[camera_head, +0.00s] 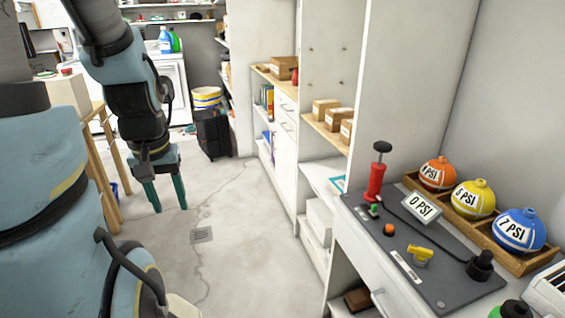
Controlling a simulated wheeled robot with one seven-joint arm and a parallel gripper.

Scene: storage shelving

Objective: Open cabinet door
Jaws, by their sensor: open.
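A white cabinet door (284,160) is set in the shelving unit at the centre, under a white drawer front (286,107). The door looks shut and is seen at a steep angle. A small handle shows near its top. My gripper (167,208) hangs pointing down at the left, over the open floor. Its two teal fingers are apart with nothing between them. It is well to the left of the cabinet and touches nothing.
A wooden table (103,165) stands at the left, close behind my arm. At right, a desk (350,240) holds a red pump (376,180) and coloured balls in a wooden tray (479,234). A dark bin (213,136) stands farther back. The middle floor (235,215) is clear.

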